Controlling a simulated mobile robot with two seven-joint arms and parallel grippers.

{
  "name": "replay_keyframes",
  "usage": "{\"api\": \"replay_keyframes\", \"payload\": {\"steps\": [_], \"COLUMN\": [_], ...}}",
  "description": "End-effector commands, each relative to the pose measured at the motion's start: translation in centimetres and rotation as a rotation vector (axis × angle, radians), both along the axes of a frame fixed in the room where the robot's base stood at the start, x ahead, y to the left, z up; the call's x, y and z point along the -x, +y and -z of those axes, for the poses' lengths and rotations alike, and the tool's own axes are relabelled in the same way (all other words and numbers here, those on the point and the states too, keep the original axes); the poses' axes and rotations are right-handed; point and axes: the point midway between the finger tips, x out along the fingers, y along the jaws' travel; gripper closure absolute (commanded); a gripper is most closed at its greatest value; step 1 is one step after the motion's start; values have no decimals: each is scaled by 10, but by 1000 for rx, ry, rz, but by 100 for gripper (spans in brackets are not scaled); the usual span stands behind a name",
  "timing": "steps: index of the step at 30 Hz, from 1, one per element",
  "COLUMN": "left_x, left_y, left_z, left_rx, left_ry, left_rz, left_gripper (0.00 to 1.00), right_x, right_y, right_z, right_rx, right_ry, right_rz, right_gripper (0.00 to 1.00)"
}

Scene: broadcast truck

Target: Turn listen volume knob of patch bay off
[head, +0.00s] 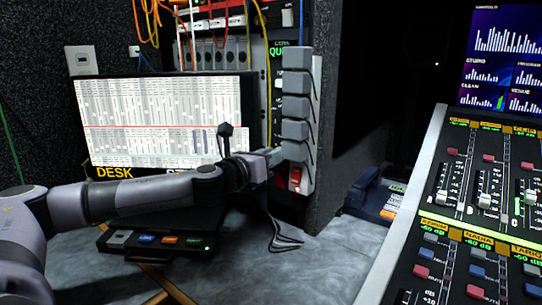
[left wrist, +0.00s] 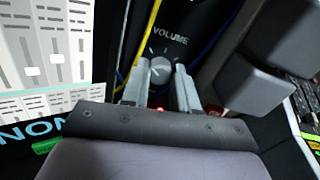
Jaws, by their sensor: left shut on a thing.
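The listen volume knob (left wrist: 160,68) is a round grey knob with a white pointer line, under the word VOLUME on a dark panel (left wrist: 168,36) in the left wrist view. My left gripper (left wrist: 160,82) has its two fingers on either side of the knob and is shut on it. In the head view my left gripper (head: 270,157) reaches to the rack front beside a power strip, and the knob is hidden there. The patch bay (head: 215,50) carries colored cables at the top of the rack. My right gripper is not in view.
A power strip (head: 312,120) with several bulky grey plugs and a red switch (head: 295,175) stands close right of the gripper. A lit DESK monitor (head: 160,105) is behind my arm. A small button box (head: 160,240) lies below. A mixing console (head: 470,210) fills the right.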

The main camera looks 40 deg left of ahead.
Motion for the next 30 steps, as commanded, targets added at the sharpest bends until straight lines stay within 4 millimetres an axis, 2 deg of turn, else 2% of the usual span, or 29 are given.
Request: {"api": "replay_keyframes", "payload": {"steps": [11, 30], "left_x": [0, 0], "left_y": [1, 2], "left_z": [0, 1], "left_rx": [117, 694], "left_ry": [-13, -78], "left_rz": [-1, -2], "left_gripper": [100, 100], "right_x": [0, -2], "right_y": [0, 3], "right_z": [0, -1], "right_rx": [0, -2], "right_ry": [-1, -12], "right_rz": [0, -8], "right_gripper": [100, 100]}}
